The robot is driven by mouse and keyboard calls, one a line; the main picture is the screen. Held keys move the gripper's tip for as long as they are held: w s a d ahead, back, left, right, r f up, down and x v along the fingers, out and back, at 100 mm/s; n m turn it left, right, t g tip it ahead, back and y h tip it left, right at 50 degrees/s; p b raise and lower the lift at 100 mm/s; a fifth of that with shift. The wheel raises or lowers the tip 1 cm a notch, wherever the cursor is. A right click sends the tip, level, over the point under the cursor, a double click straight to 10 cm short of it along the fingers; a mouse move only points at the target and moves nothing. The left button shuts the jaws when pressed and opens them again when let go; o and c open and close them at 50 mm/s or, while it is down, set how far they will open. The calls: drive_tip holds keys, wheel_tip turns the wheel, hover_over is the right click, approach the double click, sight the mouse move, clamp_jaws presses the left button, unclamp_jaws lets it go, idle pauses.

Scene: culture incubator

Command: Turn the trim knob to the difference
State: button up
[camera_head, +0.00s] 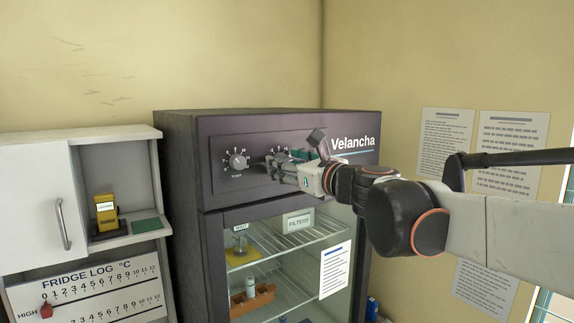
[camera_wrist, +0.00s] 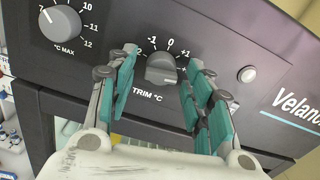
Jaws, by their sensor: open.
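The trim knob (camera_wrist: 162,70) is a grey dial on the dark incubator panel, labelled TRIM °C, with -1, 0 and +1 readable above it. Its pointer direction is not clear. My gripper (camera_wrist: 163,58) is open, with its teal-padded fingers on the left and right of the knob; whether they touch it I cannot tell. The FRIDGE LOG °C board (camera_head: 120,284) stands at lower left, with a red marker (camera_head: 47,310) near the low end of the HIGH row.
The °C MAX knob (camera_wrist: 61,24) is left of the trim knob and also shows in the head view (camera_head: 238,161). A round white button (camera_wrist: 247,74) is to the right. Below is the glass door (camera_head: 290,262). A yellow device (camera_head: 105,211) stands on the cabinet shelf.

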drive_tip(key=v, duration=1.2)
drive_tip(key=s+f+n+g+h+b, duration=0.1)
drive_tip(key=s+f+n+g+b, duration=0.3)
drive_tip(key=f, duration=0.6)
drive_tip(key=s+f+n+t+h+b, duration=0.1)
drive_tip(key=s+f+n+b, duration=0.2)
drive_tip(key=f+n+b, duration=0.5)
drive_tip(key=s+f+n+g+h+b, duration=0.1)
drive_tip(key=s+f+n+g+b, duration=0.15)
drive_tip(key=f, duration=0.95)
drive_tip(key=s+d+f+n+h+b, duration=0.2)
drive_tip(key=s+d+f+n+b, duration=0.2)
drive_tip(key=f, duration=0.5)
drive_tip(key=s+d+f+n+g+h+b, duration=0.1)
drive_tip(key=s+d+f+n+h+b, duration=0.1)
drive_tip(key=f, duration=0.8)
drive_tip(key=s+d+f+n+g+h+b, duration=0.1)
drive_tip(key=s+d+f+n+h+b, duration=0.2)
drive_tip(key=f, duration=0.7)
drive_tip(key=s+d+n+b, duration=0.2)
drive_tip(key=d+n+b, duration=0.1)
drive_tip(key=n+b, duration=0.1)
drive_tip(key=shift+s+d+b, duration=0.3)
drive_tip(key=shift+d, duration=0.1)
